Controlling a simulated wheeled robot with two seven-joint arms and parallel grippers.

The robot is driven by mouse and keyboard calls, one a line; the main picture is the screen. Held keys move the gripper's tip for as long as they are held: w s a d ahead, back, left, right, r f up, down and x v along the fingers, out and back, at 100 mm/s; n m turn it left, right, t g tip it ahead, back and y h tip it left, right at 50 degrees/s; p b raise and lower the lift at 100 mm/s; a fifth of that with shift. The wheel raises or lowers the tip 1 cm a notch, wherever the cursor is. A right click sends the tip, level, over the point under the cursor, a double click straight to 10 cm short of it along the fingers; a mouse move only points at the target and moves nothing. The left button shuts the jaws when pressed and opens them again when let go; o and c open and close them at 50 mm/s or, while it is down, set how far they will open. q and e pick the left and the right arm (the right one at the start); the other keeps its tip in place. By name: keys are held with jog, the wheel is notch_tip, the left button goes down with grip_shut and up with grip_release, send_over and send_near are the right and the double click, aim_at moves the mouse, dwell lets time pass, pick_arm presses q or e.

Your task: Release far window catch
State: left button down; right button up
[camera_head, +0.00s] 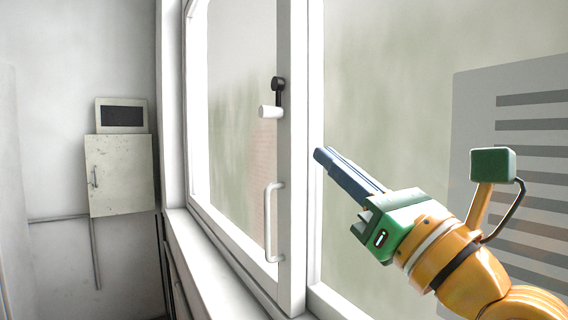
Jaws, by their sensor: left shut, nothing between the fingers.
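The window catch (278,92) is a black pivot with a pale stub handle sticking out to the left. It sits on the upright white frame bar at the upper middle of the head view. The fingers point up and left and appear apart from the catch. The gripper has a green body on an orange arm.
A white pull handle (270,222) is on the same window bar below the catch. The white sill (215,262) runs along the window. A grey wall cabinet (120,175) with a dark-screened box (122,114) above it is at the left. A slatted grey panel (475,110) shows at the right.

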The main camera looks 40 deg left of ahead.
pick_arm(q)
jog(key=shift+s+f, duration=0.25)
jog(key=shift+f, duration=0.1)
pick_arm(e)
jog(key=shift+f, duration=0.4)
pick_arm(q)
jog(key=p, duration=0.6)
send_near(270, 114)
jog(key=x, duration=0.6)
jog(key=shift+w+a+r, duration=0.1)
jog(key=shift+a+r, duration=0.1)
jog(key=shift+a, duration=0.2)
pick_arm(e)
notch_tip(270, 114, up, 6)
jog(key=shift+r, duration=0.1)
